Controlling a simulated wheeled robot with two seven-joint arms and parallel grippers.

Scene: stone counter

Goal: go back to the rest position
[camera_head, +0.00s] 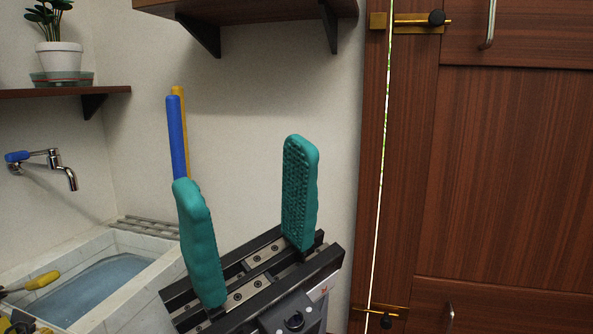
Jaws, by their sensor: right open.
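My right gripper (242,165) is in the middle of the head view, its two teal ribbed fingers pointing up. The fingers stand wide apart with only the pale wall visible between them, so it is open and empty. The left finger overlaps the lower part of a blue rod (177,135), with a yellow rod (183,140) just behind it; their lower ends are hidden. My left gripper does not show.
A tiled sink (146,285) with water lies at left, under a blue-handled tap (45,158). A yellow-handled tool (40,281) is at its near left edge. A potted plant (60,57) stands on a shelf. Wooden doors (510,180) fill the right.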

